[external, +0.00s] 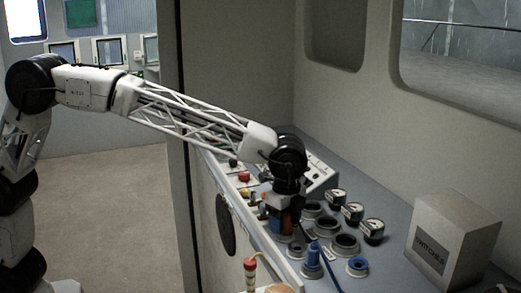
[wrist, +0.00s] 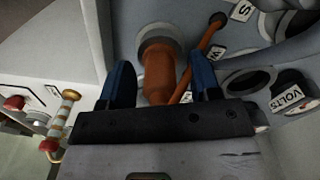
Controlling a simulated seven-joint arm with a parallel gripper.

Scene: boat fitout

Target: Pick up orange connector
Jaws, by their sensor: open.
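The orange connector (wrist: 158,73) stands in a round grey socket in the wrist view, with an orange cable (wrist: 200,55) beside it. My gripper (wrist: 162,80) is open, with one blue finger on each side of the connector. A gap shows between the left finger and the connector; the right finger is close to the cable. In the external view my gripper (external: 283,212) is low over the console, and a bit of orange (external: 288,223) shows at its fingers. Whether the fingers touch the connector cannot be told.
A blue connector (external: 313,258) with a cable and a blue-ringed socket (external: 357,267) are nearby. Empty sockets (external: 345,244) and several gauges (external: 373,231) stand to the right. A grey box (external: 452,240) is further right. A red-tipped lever (external: 250,268) is at the console's front edge.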

